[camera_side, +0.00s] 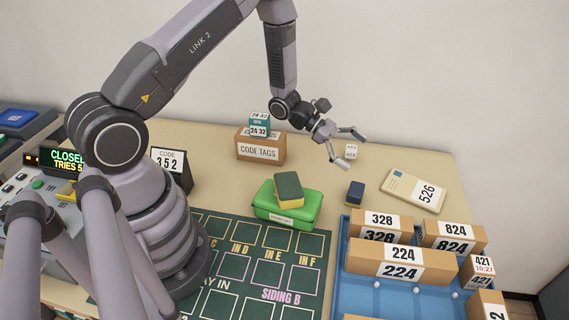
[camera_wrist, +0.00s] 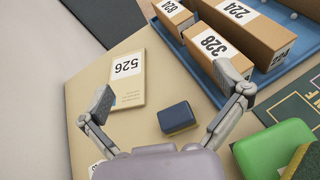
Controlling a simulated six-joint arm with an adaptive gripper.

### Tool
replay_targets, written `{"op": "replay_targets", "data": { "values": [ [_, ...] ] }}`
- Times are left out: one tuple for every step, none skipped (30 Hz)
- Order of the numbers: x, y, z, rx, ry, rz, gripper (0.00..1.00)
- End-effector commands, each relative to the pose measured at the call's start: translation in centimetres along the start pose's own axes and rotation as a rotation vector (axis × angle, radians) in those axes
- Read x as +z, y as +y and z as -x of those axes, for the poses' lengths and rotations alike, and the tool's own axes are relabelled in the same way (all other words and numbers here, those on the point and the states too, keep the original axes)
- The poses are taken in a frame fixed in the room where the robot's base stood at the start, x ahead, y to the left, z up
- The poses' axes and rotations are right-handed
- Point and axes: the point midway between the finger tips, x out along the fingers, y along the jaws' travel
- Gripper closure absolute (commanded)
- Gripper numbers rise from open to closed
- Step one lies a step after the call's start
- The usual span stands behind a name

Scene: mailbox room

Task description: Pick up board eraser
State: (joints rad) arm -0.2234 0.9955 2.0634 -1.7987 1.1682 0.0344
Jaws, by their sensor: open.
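The small dark blue block with a yellowish underside, which looks like the board eraser (camera_side: 355,193), lies flat on the tan table between the green case and the 526 envelope. In the wrist view the board eraser (camera_wrist: 177,117) shows between my two fingers, apart from both. My gripper (camera_side: 350,148) is open and empty above the table, behind the eraser in the side view. In the wrist view my gripper (camera_wrist: 167,92) has its fingers spread wide on either side of the eraser.
A green case (camera_side: 300,213) with a green-and-yellow sponge (camera_side: 288,188) on top stands left of the eraser. A blue tray (camera_side: 385,297) of numbered boxes is at the right front. An envelope marked 526 (camera_side: 410,189) lies to the right. A small white tag block (camera_side: 351,151) stands behind.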

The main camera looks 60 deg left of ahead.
Motion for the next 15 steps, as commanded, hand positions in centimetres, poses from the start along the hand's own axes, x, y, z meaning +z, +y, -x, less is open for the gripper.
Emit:
{"op": "replay_targets", "data": {
  "values": [
    [-2.2,0.2,-0.4,0.038,0.005,0.063,0.02],
    [-3.1,0.4,-0.6,0.060,0.007,0.090,0.02],
    [-4.2,0.6,-0.8,0.083,0.011,0.120,0.02],
    [-4.8,0.7,-0.9,0.098,0.013,0.138,0.02],
    [-5.3,0.7,-1.0,0.108,0.015,0.152,0.02],
    [-5.8,0.8,-1.1,0.120,0.017,0.165,0.02],
    [-6.2,0.8,-1.1,0.124,0.017,0.171,0.02],
    [-6.5,0.8,-1.2,0.128,0.018,0.175,0.02],
    [-6.9,0.8,-1.4,0.130,0.018,0.178,0.02],
    [-7.2,0.8,-1.5,0.130,0.018,0.178,0.02],
    [-7.6,0.7,-1.6,0.130,0.018,0.179,0.02],
    [-8.1,0.7,-1.8,0.130,0.018,0.178,0.02],
    [-8.4,0.6,-2.0,0.130,0.018,0.178,0.02],
    [-8.8,0.6,-2.1,0.129,0.018,0.177,0.02],
    [-9.2,0.5,-2.3,0.129,0.018,0.176,0.02]
  ]
}}
